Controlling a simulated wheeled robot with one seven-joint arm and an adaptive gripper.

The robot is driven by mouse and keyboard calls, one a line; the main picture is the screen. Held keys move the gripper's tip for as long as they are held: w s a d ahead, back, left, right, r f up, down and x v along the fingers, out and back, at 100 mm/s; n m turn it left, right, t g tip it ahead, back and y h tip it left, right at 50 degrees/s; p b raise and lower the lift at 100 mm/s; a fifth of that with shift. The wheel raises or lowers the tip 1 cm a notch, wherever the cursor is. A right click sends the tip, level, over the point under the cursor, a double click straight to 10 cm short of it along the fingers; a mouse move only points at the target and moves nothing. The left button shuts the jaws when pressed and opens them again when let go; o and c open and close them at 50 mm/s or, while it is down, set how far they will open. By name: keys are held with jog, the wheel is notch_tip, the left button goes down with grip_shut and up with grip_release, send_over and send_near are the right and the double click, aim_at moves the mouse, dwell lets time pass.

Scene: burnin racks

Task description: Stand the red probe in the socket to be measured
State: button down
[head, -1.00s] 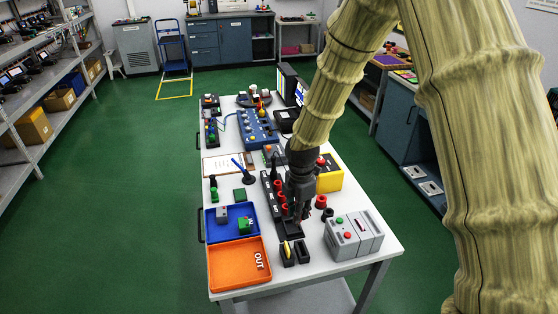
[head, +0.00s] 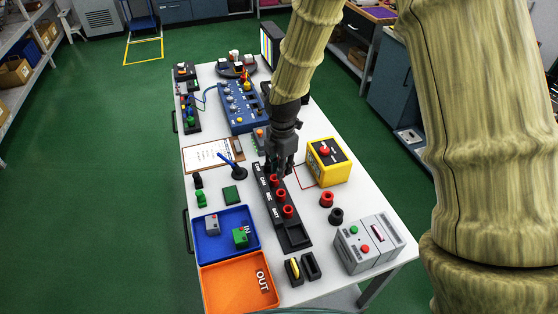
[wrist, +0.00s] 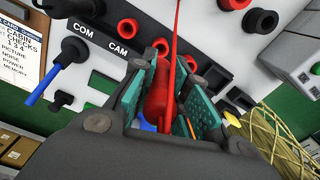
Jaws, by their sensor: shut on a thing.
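The red probe (wrist: 158,95) is between the teal pads of my gripper (wrist: 165,100) in the wrist view, with a thin red lead running up from it. My gripper (head: 281,168) is shut on it, over the far end of a black socket strip (head: 294,236). In the wrist view the strip carries the labels COM and CAM, and a red socket (wrist: 128,28) shows by CAM. Several red sockets (head: 281,194) line the strip in the head view. The probe's tip is hidden, so I cannot tell whether it touches a socket.
A yellow box (head: 327,164) with a red knob stands right of the strip. A red ring (head: 326,200), a black ring (head: 336,216) and a grey box (head: 370,243) lie nearer. Blue (head: 202,256) and orange (head: 215,303) trays sit front left.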

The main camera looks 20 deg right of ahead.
aim_at(281, 180)
jog(key=f, duration=0.1)
jog(key=f+b, duration=0.2)
jog(key=shift+w+a+f, duration=0.1)
jog(key=shift+w+f, duration=0.15)
jog(key=shift+f, duration=0.1)
jog(key=shift+f+b, duration=0.3)
jog(key=shift+b, duration=0.15)
jog(key=shift+s+f+b, duration=0.15)
jog(key=shift+s+b, duration=0.25)
jog(key=shift+s, duration=0.15)
jog(key=shift+w+f, duration=0.3)
jog(key=shift+w, duration=0.1)
jog(key=shift+s+r, duration=0.15)
jog(key=shift+s, duration=0.05)
jog(key=shift+s+p, duration=0.1)
jog(key=shift+p, duration=0.25)
jog(key=shift+f, duration=1.75)
dwell(0.7)
